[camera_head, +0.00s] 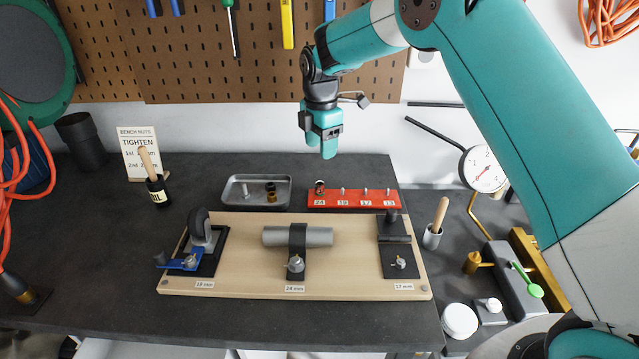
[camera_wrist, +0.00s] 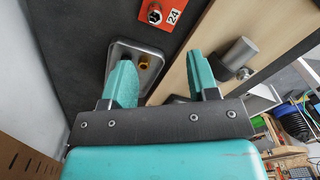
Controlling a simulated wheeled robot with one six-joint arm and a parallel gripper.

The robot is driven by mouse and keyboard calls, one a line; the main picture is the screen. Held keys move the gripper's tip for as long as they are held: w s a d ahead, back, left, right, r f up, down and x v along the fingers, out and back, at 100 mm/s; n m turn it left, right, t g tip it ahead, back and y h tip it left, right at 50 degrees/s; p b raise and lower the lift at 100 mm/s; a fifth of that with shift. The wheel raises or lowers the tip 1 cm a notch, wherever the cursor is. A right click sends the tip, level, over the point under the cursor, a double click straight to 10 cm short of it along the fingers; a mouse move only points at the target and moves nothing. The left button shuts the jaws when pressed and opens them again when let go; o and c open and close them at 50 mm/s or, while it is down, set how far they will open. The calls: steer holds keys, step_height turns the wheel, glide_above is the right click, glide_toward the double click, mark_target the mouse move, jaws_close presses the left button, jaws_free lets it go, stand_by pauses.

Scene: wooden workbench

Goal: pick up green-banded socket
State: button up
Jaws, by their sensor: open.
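A metallic socket (camera_head: 320,186) stands at the 24 slot of the red rack (camera_head: 352,204); it also shows in the wrist view (camera_wrist: 155,12). A dark socket (camera_head: 270,186) and a brass-coloured piece (camera_head: 272,197) lie in the grey metal tray (camera_head: 231,195). I cannot make out a green band on any of them. My gripper (camera_head: 328,150) hangs above the back of the bench, higher than the rack and tray. In the wrist view its two teal fingers (camera_wrist: 160,62) are apart with nothing held between them.
A wooden board (camera_head: 350,280) with clamped fixtures fills the front middle. A black oil pot with a brush (camera_head: 157,190) and a note card (camera_head: 138,150) stand at left. A brush in a cup (camera_head: 433,235) stands right of the board. A pegboard (camera_head: 200,60) is behind.

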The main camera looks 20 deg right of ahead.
steer(key=p, duration=0.2)
glide_above(319, 188)
steer(key=f, duration=0.7)
steer(key=shift+w+d+f, duration=0.1)
steer(key=shift+d+f, duration=0.05)
steer(key=shift+d, duration=0.05)
steer(key=shift+w+f+p, duration=0.2)
steer(key=shift+f+p, duration=0.7)
steer(key=shift+f, duration=0.5)
steer(key=shift+w+f+p, duration=0.2)
steer(key=shift+f+p, duration=0.65)
steer(key=shift+f, duration=0.55)
jaws_close()
